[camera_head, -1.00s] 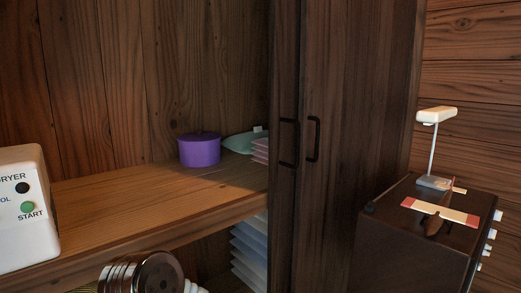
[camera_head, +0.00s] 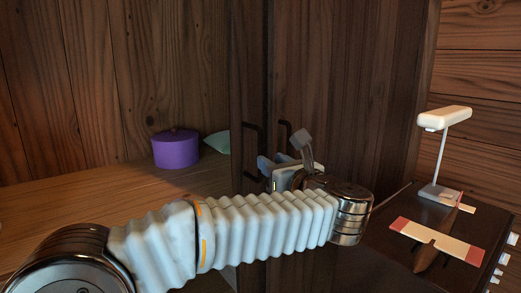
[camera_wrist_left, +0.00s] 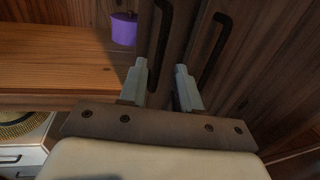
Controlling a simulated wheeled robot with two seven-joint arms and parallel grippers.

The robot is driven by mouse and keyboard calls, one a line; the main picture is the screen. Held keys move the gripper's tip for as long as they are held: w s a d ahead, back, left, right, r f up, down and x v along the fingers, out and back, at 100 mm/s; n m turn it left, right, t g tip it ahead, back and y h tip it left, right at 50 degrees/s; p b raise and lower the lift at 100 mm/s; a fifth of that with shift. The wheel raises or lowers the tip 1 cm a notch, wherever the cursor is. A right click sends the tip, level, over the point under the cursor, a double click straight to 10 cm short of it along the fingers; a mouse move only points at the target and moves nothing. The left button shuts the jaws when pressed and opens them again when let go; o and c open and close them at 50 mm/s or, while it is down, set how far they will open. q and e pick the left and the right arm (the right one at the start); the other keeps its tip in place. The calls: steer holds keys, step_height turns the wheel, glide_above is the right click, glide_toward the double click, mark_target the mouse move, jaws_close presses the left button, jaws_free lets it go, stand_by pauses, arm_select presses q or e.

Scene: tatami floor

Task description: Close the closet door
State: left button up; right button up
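Dark wooden closet door panels (camera_head: 325,75) stand at the right of the open closet, with two black bar handles side by side, a left handle (camera_head: 252,150) and a right handle (camera_head: 284,134). My left gripper (camera_head: 287,152) is at the handles, at their lower part. In the left wrist view its two fingers (camera_wrist_left: 160,82) are apart with nothing held between them. The left handle (camera_wrist_left: 160,45) and right handle (camera_wrist_left: 215,50) rise just beyond the fingertips; contact cannot be told. My right gripper is not in view.
The open closet shelf (camera_head: 60,215) holds a purple round pot (camera_head: 175,149) and a pale green item (camera_head: 217,142). At the right a dark cabinet (camera_head: 385,260) carries a white desk lamp (camera_head: 444,118) and a model plane (camera_head: 436,241).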

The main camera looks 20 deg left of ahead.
mark_target(260, 177)
arm_select(q)
steer(key=p+x, duration=0.1)
steer(key=x, duration=0.5)
steer(key=shift+w+a, duration=0.3)
steer(key=shift+c, duration=0.5)
jaws_close()
